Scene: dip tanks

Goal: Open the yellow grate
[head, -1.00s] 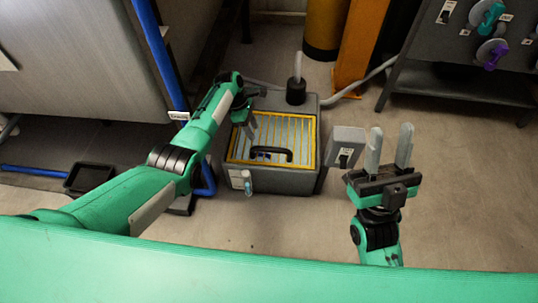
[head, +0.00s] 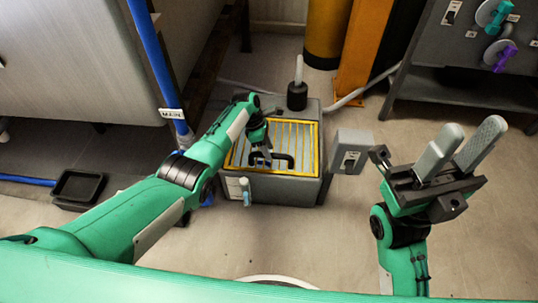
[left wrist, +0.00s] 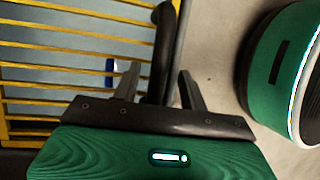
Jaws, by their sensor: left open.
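The yellow grate (head: 305,138) lies flat and closed on top of a grey tank box (head: 290,189) on the floor. A black handle (head: 290,163) stands on the front part of the grate. My left gripper (head: 261,155) is open and reaches down at the left end of this handle. In the left wrist view the open fingers (left wrist: 158,85) stand one on each side of the black handle bar (left wrist: 164,50), and contact cannot be told. My right gripper (head: 460,143) is open and empty, in the air at the right.
A grey switch box (head: 350,152) stands right of the tank. A black pipe fitting (head: 297,95) sits behind the grate. A blue pipe (head: 157,65) rises at the left, and a black tray (head: 78,187) lies on the floor. The floor in front is clear.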

